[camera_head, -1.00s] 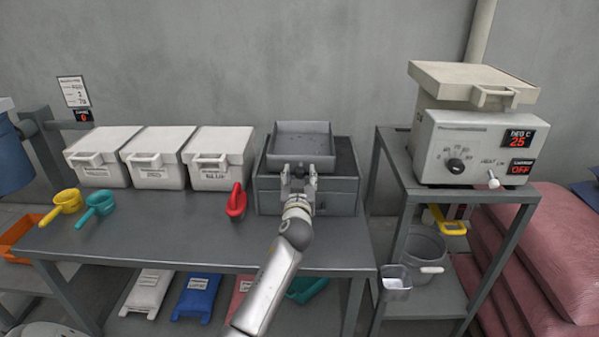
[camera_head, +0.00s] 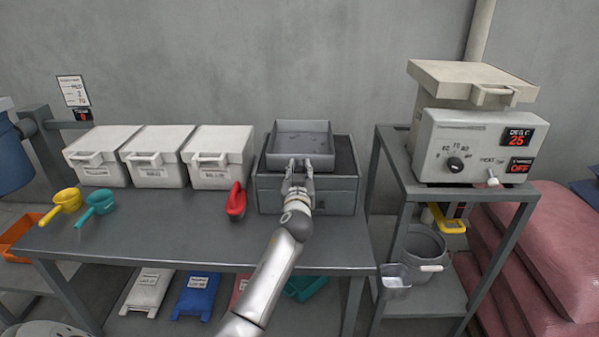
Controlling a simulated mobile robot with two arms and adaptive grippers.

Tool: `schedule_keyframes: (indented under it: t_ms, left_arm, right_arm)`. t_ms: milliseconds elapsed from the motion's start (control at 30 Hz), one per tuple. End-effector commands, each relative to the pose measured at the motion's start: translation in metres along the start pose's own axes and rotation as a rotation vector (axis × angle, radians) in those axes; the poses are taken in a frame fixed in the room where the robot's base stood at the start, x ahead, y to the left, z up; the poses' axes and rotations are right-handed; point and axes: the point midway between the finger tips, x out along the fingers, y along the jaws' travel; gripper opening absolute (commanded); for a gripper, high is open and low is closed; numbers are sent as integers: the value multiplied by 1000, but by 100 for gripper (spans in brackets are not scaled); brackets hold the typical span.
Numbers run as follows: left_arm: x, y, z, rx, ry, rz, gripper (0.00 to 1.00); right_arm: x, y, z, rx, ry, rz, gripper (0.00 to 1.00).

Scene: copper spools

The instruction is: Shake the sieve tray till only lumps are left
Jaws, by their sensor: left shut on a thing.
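The sieve tray (camera_head: 316,130), a shallow grey square pan, is over the dark top of a grey box (camera_head: 334,195) on the table. A few small dark lumps or marks show on its floor; they are too small to tell apart, and I cannot tell if powder is left. My left gripper (camera_head: 301,165) is shut on the front edge of the tray, its arm coming up from the bottom of the view. Whether the tray touches the box is hard to see. My right gripper is not in view.
Three white lidded bins (camera_head: 219,158) stand left of the box. A red scoop (camera_head: 236,203) lies close beside it; yellow (camera_head: 68,199) and teal (camera_head: 101,197) scoops lie far left. A heater unit (camera_head: 472,147) stands on the right stand. The front table is clear.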

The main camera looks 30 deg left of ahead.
Motion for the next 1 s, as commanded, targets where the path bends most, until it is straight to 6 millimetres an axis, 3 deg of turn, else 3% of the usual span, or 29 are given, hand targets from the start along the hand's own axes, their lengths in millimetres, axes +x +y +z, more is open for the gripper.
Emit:
schedule_keyframes:
  t_ms: [233,533,833,867,1000]
  left_arm:
    - [0,6,3,-4,0,1,0]
    - [0,41,3,-5,1,1,0]
    - [0,43,1,0,-1,0,0]
    - [0,43,1,0,-2,0,29]
    - [0,42,1,0,-1,0,47]
  right_arm:
    - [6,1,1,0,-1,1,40]
    - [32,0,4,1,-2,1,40]
    - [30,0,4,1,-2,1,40]
    - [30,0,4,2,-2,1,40]
    - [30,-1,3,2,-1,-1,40]
